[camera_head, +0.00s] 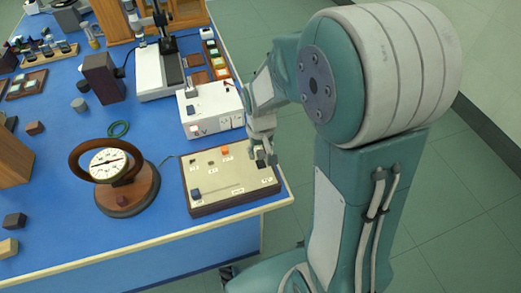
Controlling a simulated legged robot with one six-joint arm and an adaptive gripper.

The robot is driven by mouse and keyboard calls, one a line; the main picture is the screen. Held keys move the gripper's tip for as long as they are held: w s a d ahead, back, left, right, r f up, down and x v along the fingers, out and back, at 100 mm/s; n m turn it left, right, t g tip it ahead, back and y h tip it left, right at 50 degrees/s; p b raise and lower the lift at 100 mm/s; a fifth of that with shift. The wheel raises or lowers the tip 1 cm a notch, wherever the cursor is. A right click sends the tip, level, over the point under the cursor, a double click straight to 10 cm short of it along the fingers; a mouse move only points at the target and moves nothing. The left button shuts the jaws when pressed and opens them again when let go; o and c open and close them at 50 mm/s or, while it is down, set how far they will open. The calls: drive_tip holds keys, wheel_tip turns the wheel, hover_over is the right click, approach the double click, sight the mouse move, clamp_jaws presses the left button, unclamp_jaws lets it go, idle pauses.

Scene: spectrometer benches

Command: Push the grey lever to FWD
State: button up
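A beige control panel (215,178) with a brown base lies near the right corner of the blue bench. It carries an orange button (225,152), a dark blue block-like control (195,194) and small labelled controls. I cannot make out the grey lever for sure, nor read the FWD label; my gripper covers part of the panel's right side. My gripper (262,160) points down over the right part of the panel. Its fingers are small here, and I cannot tell whether they are apart or whether they touch the panel.
A white power unit (211,108) stands just behind the panel. A round dial gauge with a brown ring (108,166) stands left of it. A white instrument (158,72) and a dark brown block (103,78) are further back. Blue bench top (160,232) is clear in front.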

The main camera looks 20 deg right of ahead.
clamp_jaws()
drive_tip(key=shift+w+f+g, duration=0.25)
drive_tip(key=shift+w+g, duration=0.55)
drive_tip(key=shift+g, duration=0.65)
drive_tip(key=shift+w+f+g, duration=0.2)
drive_tip(key=shift+w+g, duration=0.6)
drive_tip(key=shift+g, duration=0.65)
drive_tip(key=o, duration=0.5)
unclamp_jaws()
drive_tip(key=shift+w, duration=0.1)
